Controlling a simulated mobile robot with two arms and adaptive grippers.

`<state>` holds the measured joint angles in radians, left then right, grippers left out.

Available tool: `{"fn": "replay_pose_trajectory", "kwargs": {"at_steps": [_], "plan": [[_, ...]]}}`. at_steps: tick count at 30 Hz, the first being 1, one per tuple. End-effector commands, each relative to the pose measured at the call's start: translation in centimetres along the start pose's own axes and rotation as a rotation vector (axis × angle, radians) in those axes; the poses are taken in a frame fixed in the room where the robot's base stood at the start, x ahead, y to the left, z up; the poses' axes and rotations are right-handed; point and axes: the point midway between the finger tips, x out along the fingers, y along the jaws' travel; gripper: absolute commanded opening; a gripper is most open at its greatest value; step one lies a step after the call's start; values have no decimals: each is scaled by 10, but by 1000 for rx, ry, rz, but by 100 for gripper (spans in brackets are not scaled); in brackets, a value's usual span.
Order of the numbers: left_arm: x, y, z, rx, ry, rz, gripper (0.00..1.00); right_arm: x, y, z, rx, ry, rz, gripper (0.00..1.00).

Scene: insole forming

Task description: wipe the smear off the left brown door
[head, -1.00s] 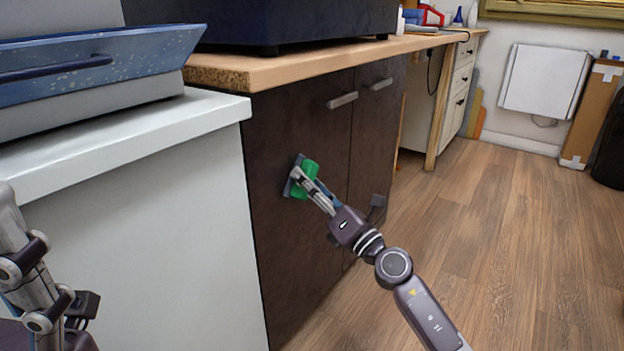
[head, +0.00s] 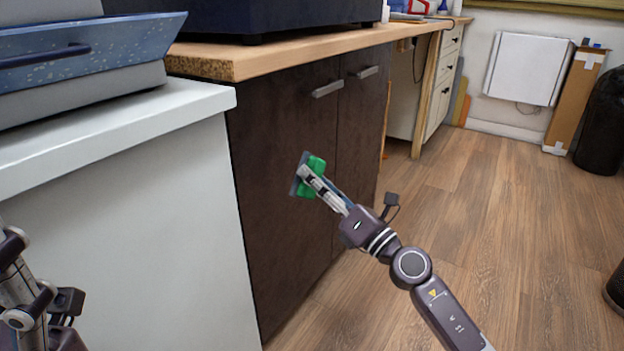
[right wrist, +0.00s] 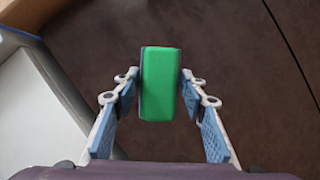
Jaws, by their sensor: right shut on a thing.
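The left brown door (head: 275,190) is the dark front under the wooden worktop, with a bar handle (head: 327,89) near its top right corner. I see no clear smear on it in either view. My right gripper (head: 312,180) is shut on a green block (head: 317,164) with a dark grey pad on its far side. The block also shows between the fingers in the right wrist view (right wrist: 160,85), with brown door behind it. I cannot tell whether the pad touches the door. My left gripper (head: 30,285) shows only partly at the lower left edge; its fingertips cannot be made out.
A white counter (head: 120,220) stands left of the door, bearing a blue speckled box (head: 100,55). The right brown door (head: 358,150) adjoins the left one. The wooden floor (head: 480,230) at right is open. A black bin (head: 600,125) stands at the far right.

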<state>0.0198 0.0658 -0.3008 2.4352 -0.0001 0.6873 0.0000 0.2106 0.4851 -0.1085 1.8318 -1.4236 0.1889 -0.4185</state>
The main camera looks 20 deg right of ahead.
Motion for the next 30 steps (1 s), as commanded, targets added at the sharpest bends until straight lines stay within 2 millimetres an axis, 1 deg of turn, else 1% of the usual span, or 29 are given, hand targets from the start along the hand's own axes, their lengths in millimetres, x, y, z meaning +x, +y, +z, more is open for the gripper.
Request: {"fn": "replay_pose_trajectory", "kwargs": {"at_steps": [4, 7, 16, 21, 30], "plan": [[0, 0, 0, 0, 1, 0, 64, -1, 0, 1, -1, -1, 0, 20], [0, 0, 0, 0, 1, 1, 64, -5, 0, 2, -2, -1, -1, 20], [1, 0, -1, 2, 10, 5, 64, -27, 0, 11, -1, 0, 0, 20], [4, 0, -2, 3, 19, 6, 64, -28, 0, 12, -1, -1, 0, 20], [3, 0, -2, 3, 15, 0, 64, -27, 0, 12, -1, -1, 0, 20]]}}
